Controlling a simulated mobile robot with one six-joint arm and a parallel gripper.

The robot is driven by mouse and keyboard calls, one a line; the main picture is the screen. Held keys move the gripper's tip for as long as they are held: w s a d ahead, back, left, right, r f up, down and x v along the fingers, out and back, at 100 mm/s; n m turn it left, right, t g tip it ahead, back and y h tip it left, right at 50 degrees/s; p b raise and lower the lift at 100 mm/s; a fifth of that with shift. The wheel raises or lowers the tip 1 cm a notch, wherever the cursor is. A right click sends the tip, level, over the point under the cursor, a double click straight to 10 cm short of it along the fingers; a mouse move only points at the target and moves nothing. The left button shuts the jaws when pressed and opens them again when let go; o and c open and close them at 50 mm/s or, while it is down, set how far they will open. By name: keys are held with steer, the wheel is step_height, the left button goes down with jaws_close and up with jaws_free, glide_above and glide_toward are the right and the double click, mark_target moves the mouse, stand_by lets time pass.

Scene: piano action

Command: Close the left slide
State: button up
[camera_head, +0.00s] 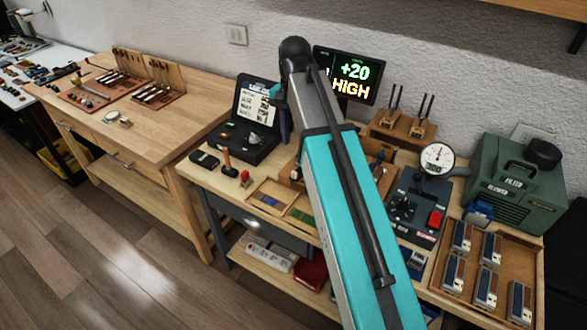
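No part carries a readable label as the left slide, and I cannot tell which one it is. A grey drawer front (272,234) with a bright handle sits under the left part of the middle bench and looks flush or nearly so. A black station (236,137) with a printed card stands on that bench's left end. My arm rises across the middle of the view and bends down behind itself. My gripper (285,128) shows only as a small dark part right of the card. Its fingers are too small and hidden to read.
A red-topped button (245,178) and shallow wooden trays (268,197) lie along the bench front. A display (350,75) reads "+20 HIGH". A dial gauge (437,158), green filter blower (515,175) and tray of blocks (455,290) stand right. The floor at left is clear.

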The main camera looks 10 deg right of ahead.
mark_target(295, 172)
steer(key=shift+f+p, duration=1.15)
steer(key=shift+f, duration=4.9)
jaws_close()
